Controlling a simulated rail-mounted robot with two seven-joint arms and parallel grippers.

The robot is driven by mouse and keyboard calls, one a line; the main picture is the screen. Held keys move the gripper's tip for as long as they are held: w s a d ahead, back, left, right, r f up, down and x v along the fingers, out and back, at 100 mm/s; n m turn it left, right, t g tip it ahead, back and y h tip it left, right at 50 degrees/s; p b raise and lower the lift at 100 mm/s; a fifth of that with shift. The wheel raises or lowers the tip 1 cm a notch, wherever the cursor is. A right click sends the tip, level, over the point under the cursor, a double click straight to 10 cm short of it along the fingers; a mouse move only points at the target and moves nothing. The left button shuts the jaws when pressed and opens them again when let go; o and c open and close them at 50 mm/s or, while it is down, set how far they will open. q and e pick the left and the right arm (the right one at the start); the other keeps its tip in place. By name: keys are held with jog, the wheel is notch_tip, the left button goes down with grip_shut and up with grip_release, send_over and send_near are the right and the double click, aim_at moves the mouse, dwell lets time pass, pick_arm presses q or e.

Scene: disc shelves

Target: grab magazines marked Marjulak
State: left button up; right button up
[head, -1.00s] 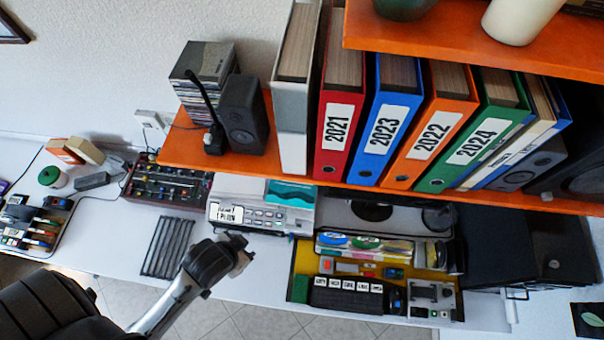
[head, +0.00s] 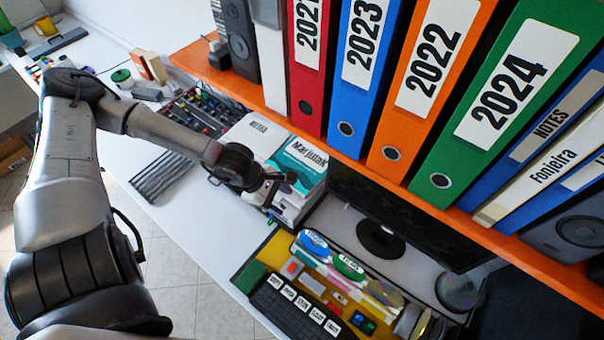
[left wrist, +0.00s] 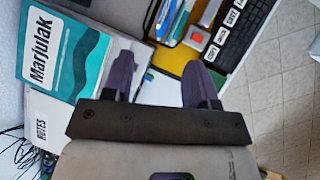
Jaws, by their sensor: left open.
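The magazines marked Marjulak (head: 302,157) have a teal and white cover and lie on the desk under the orange shelf, beside a white stack marked NOTES (head: 256,135). In the left wrist view the Marjulak cover (left wrist: 62,52) is at the upper left, partly cut off by the gripper body. My left gripper (head: 278,190) is at the near edge of the magazines; its fingers (left wrist: 160,82) are apart with nothing between them. Whether it touches the stack I cannot tell. My right gripper is not in view.
Above is the orange shelf (head: 345,160) with binders. A yellow tray (head: 270,250) with a keyboard and discs lies right of the gripper. A monitor stand (head: 383,240) is behind it. A mixer (head: 205,112) stands left; the white desk front is clear.

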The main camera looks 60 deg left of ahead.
pick_arm(q)
jog(key=w+a+f+m+y+b, duration=0.25)
jog(key=a+y, duration=0.35)
jog(key=a, duration=0.4)
jog(key=shift+m, duration=0.25)
jog(key=b+x, duration=0.1)
jog(key=x, duration=0.3)
jog(key=a+b+x, duration=0.1)
jog(key=x, duration=0.1)
jog(key=shift+w+f+b, duration=0.1)
jog(key=shift+b, duration=0.25)
jog(key=shift+x, duration=2.75)
jog(key=shift+w, duration=0.1)
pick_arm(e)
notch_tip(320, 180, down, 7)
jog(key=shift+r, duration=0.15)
